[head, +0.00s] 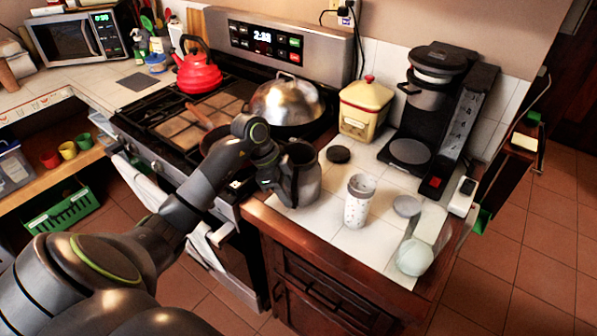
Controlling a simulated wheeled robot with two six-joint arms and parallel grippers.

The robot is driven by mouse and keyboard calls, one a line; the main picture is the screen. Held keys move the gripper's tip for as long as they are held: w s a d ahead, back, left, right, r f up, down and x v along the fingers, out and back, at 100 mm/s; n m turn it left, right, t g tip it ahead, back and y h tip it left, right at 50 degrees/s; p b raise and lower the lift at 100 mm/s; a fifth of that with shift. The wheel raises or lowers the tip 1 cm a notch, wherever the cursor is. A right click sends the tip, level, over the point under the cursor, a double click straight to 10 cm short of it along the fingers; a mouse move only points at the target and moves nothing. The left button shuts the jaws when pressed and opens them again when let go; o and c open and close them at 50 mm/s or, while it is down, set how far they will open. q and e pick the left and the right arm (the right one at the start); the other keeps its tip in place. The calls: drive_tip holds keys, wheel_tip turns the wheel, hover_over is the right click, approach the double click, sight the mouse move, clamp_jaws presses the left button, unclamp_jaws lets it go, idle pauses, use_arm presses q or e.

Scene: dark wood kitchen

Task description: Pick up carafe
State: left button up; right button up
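The carafe (302,178) is a dark grey metal jug with an open top. It stands upright on the white tiled counter, near the edge beside the stove. My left arm reaches in from the lower left, and my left gripper (268,172) is at the carafe's left side, by its handle. The gripper overlaps the handle in this view, so I cannot tell whether the fingers are open or closed on it. My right gripper is not in view.
A black coffee maker (432,115) stands behind to the right. A round black lid (338,154), a patterned white cup (358,203) and a yellow canister (365,108) are near the carafe. A domed pan lid (286,100) and red kettle (197,72) are on the stove.

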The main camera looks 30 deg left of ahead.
use_arm(q)
drive_tip(key=shift+x, duration=1.15)
clamp_jaws()
idle(0.5)
drive_tip(key=shift+w+r, duration=0.1)
drive_tip(key=shift+w, duration=0.05)
